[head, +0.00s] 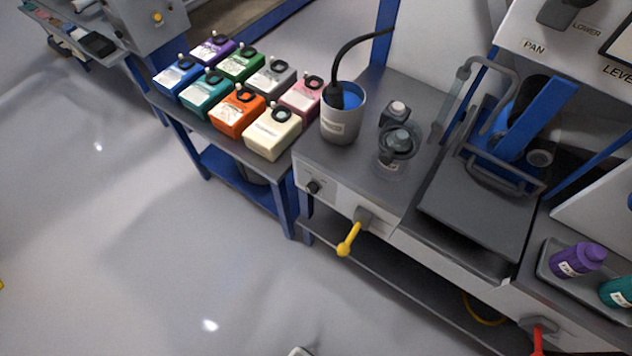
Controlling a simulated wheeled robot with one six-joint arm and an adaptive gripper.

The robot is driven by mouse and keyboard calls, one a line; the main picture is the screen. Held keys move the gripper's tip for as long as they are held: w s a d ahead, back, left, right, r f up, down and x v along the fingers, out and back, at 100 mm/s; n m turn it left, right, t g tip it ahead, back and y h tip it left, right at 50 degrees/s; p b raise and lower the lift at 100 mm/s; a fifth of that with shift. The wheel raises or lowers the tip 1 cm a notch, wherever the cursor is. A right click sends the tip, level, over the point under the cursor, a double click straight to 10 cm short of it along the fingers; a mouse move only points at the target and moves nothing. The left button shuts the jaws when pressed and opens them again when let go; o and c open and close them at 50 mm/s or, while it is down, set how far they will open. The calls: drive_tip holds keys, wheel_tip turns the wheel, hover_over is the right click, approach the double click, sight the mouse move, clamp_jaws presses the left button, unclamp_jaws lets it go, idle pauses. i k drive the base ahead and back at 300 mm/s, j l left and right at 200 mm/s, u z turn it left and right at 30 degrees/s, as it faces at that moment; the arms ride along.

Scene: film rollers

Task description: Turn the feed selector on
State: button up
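A small black knob (314,187) sits on the light front panel of the grey bench, near its left corner. Small markings beside it are too small to read, so I cannot tell for sure whether it is the feed selector or which way it is set. To its right, a yellow lever (349,240) hangs from a grey mount on the same front, slanting down and left. A red lever (538,341) shows at the bottom right, cut by the frame edge. My gripper is not recognisable in this view.
Several colored containers, such as an orange one (237,109), stand on a blue-legged side table. A grey cup (342,118) with blue contents and a hose stands on the bench. A small pale object (300,351) touches the bottom edge. The floor (130,230) before the bench is clear.

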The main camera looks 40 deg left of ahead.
sight(311, 187)
drive_tip(key=j+u, duration=1.15)
drive_tip(key=l, duration=0.1)
